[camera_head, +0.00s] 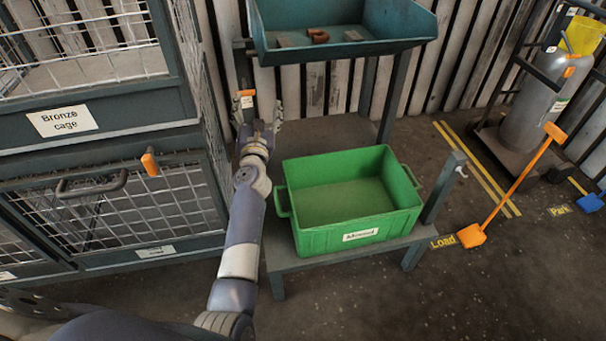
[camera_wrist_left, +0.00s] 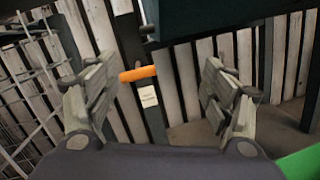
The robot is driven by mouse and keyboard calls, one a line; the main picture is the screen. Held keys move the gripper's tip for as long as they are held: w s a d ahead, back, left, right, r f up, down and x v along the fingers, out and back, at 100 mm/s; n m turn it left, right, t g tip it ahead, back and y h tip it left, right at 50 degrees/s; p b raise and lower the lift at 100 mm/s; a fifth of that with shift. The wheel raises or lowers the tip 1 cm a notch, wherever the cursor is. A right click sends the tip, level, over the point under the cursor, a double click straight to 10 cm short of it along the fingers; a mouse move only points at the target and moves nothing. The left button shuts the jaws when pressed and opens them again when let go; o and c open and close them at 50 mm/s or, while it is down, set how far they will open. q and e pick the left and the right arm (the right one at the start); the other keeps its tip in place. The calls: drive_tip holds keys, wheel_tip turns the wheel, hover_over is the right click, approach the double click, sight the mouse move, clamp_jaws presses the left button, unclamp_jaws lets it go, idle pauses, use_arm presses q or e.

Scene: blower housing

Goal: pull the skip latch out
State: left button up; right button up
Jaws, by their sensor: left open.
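The skip latch, with an orange handle (camera_head: 247,93), is on the dark post at the left end of the teal skip (camera_head: 345,42). In the left wrist view the orange handle (camera_wrist_left: 138,73) sticks out sideways above a small pale label, left of centre between the fingers. My left gripper (camera_head: 258,128) is open and empty, just below the latch in the head view. In the left wrist view its two fingers (camera_wrist_left: 160,72) are spread wide, with no visible contact with the handle. My right gripper is not in view.
A green bin (camera_head: 308,236) stands on the low stand right of my left arm. A wire cage labelled "Bronze cage" (camera_head: 62,120) is close on the left. An orange-handled scraper or shovel (camera_head: 512,188) and a grey cylinder (camera_head: 535,110) are at the right.

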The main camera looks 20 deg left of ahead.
use_arm(q)
drive_tip(key=s+d+f+m+g+h+p, duration=0.1)
drive_tip(key=s+d+f+m+h, duration=0.3)
drive_tip(key=d+m, duration=0.4)
drive_tip(key=s+d+f+m+g+h+p, duration=0.1)
drive_tip(key=s+d+f+m+h, duration=0.4)
drive_tip(key=m, duration=0.9)
drive_tip(key=shift+s+d+f+g+h+p, duration=0.4)
drive_tip(key=shift+d+f+h, duration=0.5)
drive_tip(key=shift+d, duration=0.55)
drive_tip(key=shift+w+r, duration=0.1)
drive_tip(key=shift+r, duration=0.1)
